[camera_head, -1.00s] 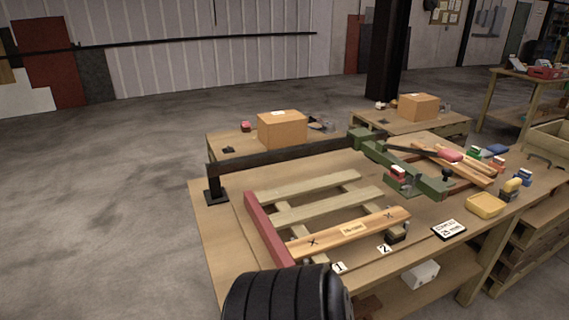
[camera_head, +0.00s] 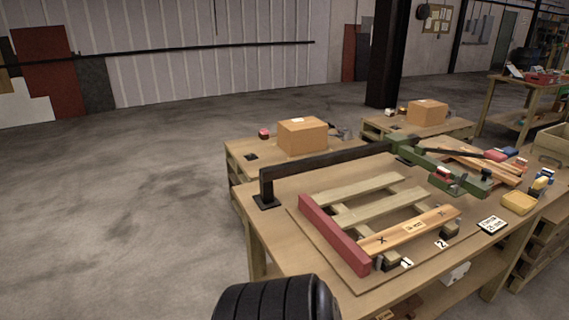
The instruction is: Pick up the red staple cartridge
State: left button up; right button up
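Several small red items show, and I cannot tell for sure which one is the red staple cartridge. One red-topped piece (camera_head: 443,173) sits at the green tool on the workbench. A larger red item (camera_head: 496,155) lies beyond it by the wooden strips, with a small red block (camera_head: 510,151) close to it. Another red block (camera_head: 264,133) stands on the back left table. Neither of my grippers is in view.
The workbench (camera_head: 285,228) holds a wooden slat frame with a red side bar (camera_head: 334,235). A long black bar (camera_head: 325,170) crosses behind the frame. The floor at left is clear.

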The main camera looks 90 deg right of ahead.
aim_at(442, 173)
jog(key=i+l+z, duration=0.15)
jog(key=z, duration=0.25)
jog(key=i+z, duration=0.6)
jog(key=z, duration=0.2)
jog(key=i+j+z, duration=0.15)
jog(key=z, duration=0.25)
jog(key=i+j, duration=0.05)
jog(key=i, duration=0.05)
